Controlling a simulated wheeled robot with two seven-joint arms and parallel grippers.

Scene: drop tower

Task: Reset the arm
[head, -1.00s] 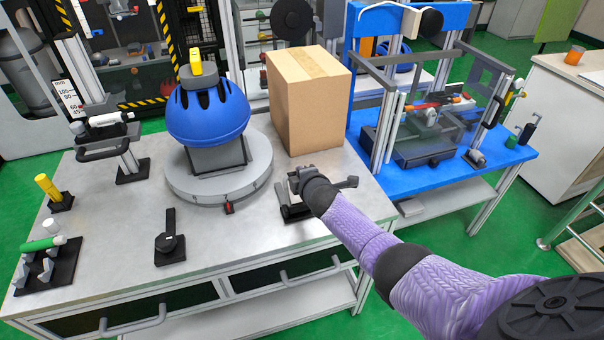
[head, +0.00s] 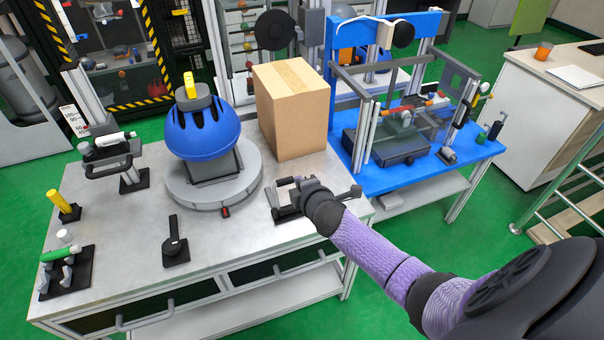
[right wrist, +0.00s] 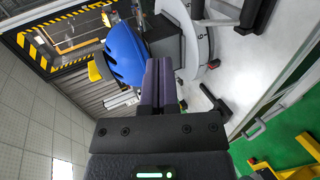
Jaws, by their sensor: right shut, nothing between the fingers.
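My right arm, with a purple sleeve (head: 375,248), reaches in from the right in the head view. Its gripper (head: 290,183) is over the right part of the grey table (head: 120,215), just above or beside a dark fixture (head: 285,212); whether they touch I cannot tell. In the right wrist view the gripper fingers (right wrist: 158,85) are together and hold nothing. They point toward the blue helmet (right wrist: 124,52), which sits on a round grey base (head: 215,190) in the head view. My left gripper is not in view.
A cardboard box (head: 292,110) stands behind the gripper. A blue bench (head: 385,178) with a framed rig is at the right. A yellow cylinder (head: 60,202) and a green one (head: 58,255) are at the left.

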